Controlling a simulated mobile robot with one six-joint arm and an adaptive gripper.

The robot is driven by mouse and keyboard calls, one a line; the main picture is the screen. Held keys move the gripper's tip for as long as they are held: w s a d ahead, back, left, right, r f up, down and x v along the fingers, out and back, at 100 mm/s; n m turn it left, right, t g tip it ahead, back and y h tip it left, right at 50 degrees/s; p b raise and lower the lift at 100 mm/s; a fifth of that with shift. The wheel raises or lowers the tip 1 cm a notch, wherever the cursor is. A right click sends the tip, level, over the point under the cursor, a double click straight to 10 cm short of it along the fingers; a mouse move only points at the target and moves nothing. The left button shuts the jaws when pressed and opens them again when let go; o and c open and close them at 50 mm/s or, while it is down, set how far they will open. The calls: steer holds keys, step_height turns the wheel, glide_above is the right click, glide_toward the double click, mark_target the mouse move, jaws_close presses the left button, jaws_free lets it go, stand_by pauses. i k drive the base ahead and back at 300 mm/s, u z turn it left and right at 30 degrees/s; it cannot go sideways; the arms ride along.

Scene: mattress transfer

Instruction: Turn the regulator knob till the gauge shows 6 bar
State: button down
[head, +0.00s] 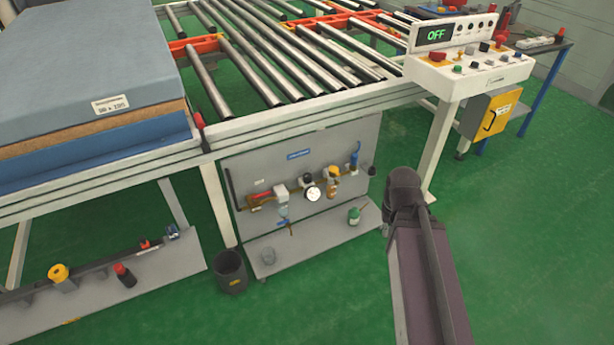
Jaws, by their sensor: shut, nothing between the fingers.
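The air unit is mounted on a grey panel (345,150) under the roller table. A small round white gauge (314,195) sits near the middle of its row of fittings. Its needle and numbers are too small to read. A dark knob (307,179) shows just above the gauge and seems to be the regulator knob; its turn angle cannot be told. My arm rises from the bottom right and bends to the right of the panel. I cannot make out my gripper or its fingertips; nothing of my arm visibly touches the knob or gauge.
A black bin (230,271) stands at left. The control box (470,67) reads OFF. A blue-grey mattress (85,65) lies at upper left. Green floor is clear at right.

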mark_target(307, 177)
steer(key=k, duration=0.65)
steer(key=z, duration=0.65)
steer(key=i, duration=1.8)
steer(key=u, duration=0.65)
